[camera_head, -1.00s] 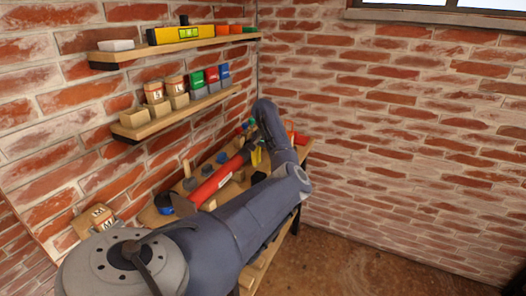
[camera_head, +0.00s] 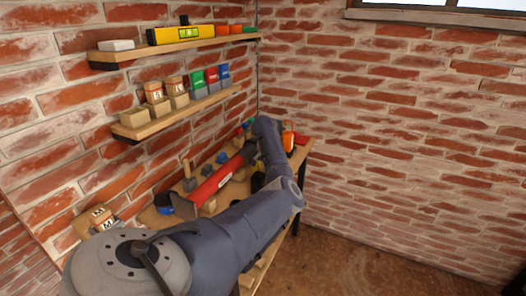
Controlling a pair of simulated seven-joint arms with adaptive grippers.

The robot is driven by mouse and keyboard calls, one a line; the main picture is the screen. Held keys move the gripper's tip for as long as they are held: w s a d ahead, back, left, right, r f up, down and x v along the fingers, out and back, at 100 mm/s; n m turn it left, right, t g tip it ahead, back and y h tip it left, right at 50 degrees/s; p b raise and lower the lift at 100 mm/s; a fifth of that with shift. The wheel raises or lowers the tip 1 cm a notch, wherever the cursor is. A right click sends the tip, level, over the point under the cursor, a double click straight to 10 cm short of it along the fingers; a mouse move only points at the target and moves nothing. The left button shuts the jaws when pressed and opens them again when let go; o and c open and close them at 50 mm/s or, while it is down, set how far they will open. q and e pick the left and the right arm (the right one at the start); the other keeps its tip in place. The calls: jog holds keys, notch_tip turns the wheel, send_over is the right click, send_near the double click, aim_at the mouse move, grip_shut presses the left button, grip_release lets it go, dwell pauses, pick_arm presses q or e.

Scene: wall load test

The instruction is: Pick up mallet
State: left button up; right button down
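A small tool with an upright wooden handle and a dark head, which looks like a mallet (camera_head: 189,183), stands on the workbench by the left wall. A larger red tool (camera_head: 214,184) with a grey flat end lies slanted in front of it. My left arm reaches over the bench's right side, its wrist bent near the far end. My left gripper seems to be the dark part (camera_head: 249,151) by the red tool's far end; its fingers cannot be made out. Whether it touches the red tool is unclear. My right gripper is out of view.
Two wall shelves hold a yellow level (camera_head: 180,34), a white block (camera_head: 116,45) and several small boxes and bins. An orange item (camera_head: 289,139) stands at the bench's far end. Brick walls close the left and back. The floor (camera_head: 370,250) at right is clear.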

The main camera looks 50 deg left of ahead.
pick_arm(q)
jog(key=shift+o, duration=0.3)
grip_shut()
jog(key=shift+r, duration=0.2)
notch_tip(320, 180, up, 20)
jog(key=shift+f, duration=0.15)
dwell(0.5)
jog(key=shift+s, duration=0.1)
